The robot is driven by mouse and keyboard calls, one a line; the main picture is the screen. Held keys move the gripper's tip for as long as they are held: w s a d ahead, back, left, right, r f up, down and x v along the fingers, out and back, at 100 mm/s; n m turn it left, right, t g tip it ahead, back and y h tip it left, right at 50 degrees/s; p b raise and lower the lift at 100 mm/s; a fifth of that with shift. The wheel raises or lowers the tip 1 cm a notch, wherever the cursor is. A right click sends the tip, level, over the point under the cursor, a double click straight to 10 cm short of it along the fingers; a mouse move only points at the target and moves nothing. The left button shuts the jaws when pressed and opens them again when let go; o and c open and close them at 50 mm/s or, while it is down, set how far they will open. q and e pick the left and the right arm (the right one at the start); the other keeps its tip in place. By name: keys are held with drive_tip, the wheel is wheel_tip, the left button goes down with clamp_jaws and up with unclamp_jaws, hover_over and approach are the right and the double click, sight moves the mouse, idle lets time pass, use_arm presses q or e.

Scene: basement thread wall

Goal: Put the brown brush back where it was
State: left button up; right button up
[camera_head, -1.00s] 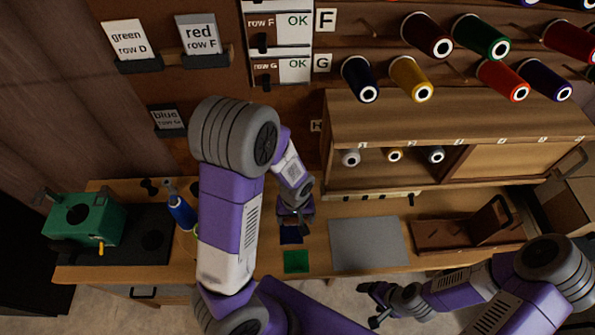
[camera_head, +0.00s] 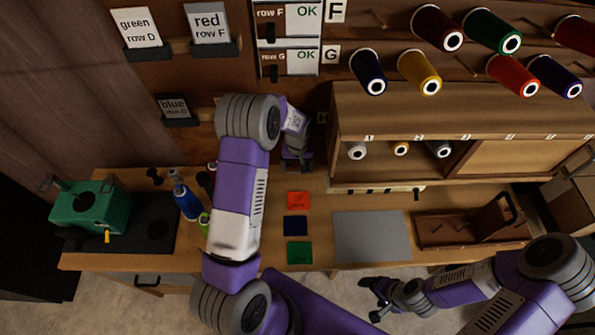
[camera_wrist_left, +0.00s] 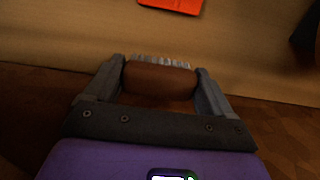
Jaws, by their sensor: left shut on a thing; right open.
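The brown brush (camera_wrist_left: 160,82) is in my left gripper (camera_wrist_left: 162,85) in the left wrist view. It lies crosswise between the two fingers, its pale bristles pointing away from the palm. In the head view my left gripper (camera_head: 297,163) is at the back of the bench, left of the wooden cabinet; the brush cannot be made out there. My right gripper (camera_head: 376,297) is open and empty, low in front of the bench.
Red (camera_head: 298,200), blue (camera_head: 295,225) and green (camera_head: 299,252) squares lie on the bench. A grey mat (camera_head: 372,236) and a brown wooden tray (camera_head: 450,228) lie to the right. Bottles (camera_head: 186,202) and a green machine (camera_head: 90,207) stand left. The wooden cabinet (camera_head: 400,110) borders my left gripper.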

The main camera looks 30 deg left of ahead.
sight(298, 172)
use_arm(q)
drive_tip(key=f, duration=0.4)
drive_tip(key=shift+w+a, duration=0.15)
drive_tip(key=shift+w, duration=0.05)
drive_tip(key=shift+f+b, duration=0.1)
drive_tip(key=shift+b, duration=0.2)
drive_tip(key=o, duration=0.9)
